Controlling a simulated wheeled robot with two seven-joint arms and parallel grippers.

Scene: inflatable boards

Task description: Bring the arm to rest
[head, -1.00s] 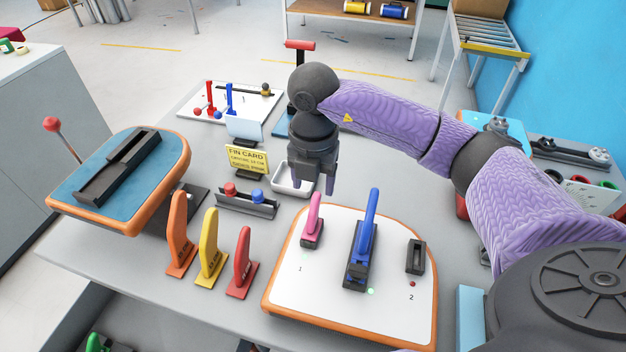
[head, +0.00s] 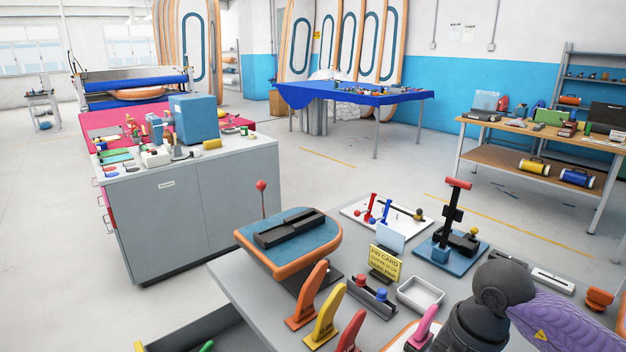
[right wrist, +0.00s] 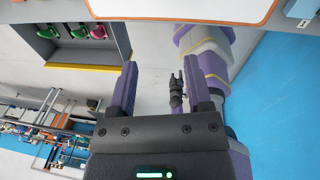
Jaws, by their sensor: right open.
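My right arm (head: 565,318) comes in at the lower right of the head view, in a purple sleeve. Its dark wrist hangs down over the pink fin (head: 424,325); the fingertips are cut off by the bottom edge. In the right wrist view my right gripper (right wrist: 166,88) has its two fingers wide apart, with nothing between them. Beyond them, a small dark gripper (right wrist: 177,92), seemingly my left, shows near purple sleeve parts; its jaws are too small to read. No left arm shows in the head view.
The grey table (head: 255,310) holds orange (head: 311,296), yellow (head: 327,318) and red (head: 350,332) fins, a yellow card (head: 385,262), a white tray (head: 420,294) and a red-handled press (head: 452,225). A grey cabinet (head: 200,205) stands left. Open floor lies behind.

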